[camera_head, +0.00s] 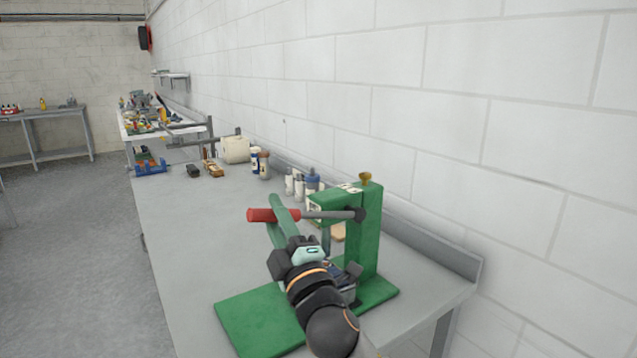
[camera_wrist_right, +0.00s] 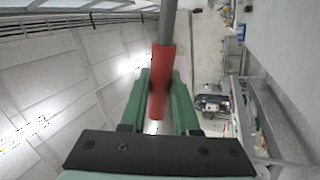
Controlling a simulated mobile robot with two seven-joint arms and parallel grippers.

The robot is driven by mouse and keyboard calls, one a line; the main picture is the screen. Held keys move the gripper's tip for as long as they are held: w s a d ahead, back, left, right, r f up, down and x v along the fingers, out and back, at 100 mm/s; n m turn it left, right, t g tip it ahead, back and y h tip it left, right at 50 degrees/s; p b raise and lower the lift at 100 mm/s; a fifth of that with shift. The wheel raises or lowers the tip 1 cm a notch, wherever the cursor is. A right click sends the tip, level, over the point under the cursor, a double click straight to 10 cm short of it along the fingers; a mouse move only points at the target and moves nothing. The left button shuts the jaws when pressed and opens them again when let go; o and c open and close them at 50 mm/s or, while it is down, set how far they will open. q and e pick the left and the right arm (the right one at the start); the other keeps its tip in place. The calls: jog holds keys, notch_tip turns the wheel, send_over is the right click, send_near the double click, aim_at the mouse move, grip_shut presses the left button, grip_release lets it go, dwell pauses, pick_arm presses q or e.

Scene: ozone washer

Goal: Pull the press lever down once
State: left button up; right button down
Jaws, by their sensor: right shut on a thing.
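The green press (camera_head: 367,235) stands on its green base plate (camera_head: 260,322) near the right end of the workbench. Its lever is a grey rod (camera_head: 335,214) running left from a dark pivot near the top of the column to a red handle (camera_head: 259,215). The lever looks about level. My right gripper (camera_head: 276,213) is shut on the red handle. In the right wrist view the red handle (camera_wrist_right: 163,75) lies between the two green fingers, with the rod running up from it. My arm hides part of the press's lower front. My left gripper is not in view.
The grey workbench (camera_head: 190,220) is clear to the left of the press. Several bottles (camera_head: 300,184) stand behind it by the wall. A blue item (camera_head: 151,167) and small tools lie farther back. The white block wall (camera_head: 480,120) bounds the right side.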

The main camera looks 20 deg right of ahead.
jog(key=shift+w+d, duration=0.1)
jog(key=r+m+p, duration=0.1)
jog(key=d+r+m+h+p, duration=0.1)
jog(key=r, duration=0.1)
jog(key=shift+w+m+h+p, duration=0.15)
jog(key=shift+m+h+p, duration=0.15)
jog(key=shift+p, duration=0.1)
jog(key=shift+r, duration=0.1)
jog(key=shift+d+m, duration=0.1)
jog(key=shift+m, duration=0.2)
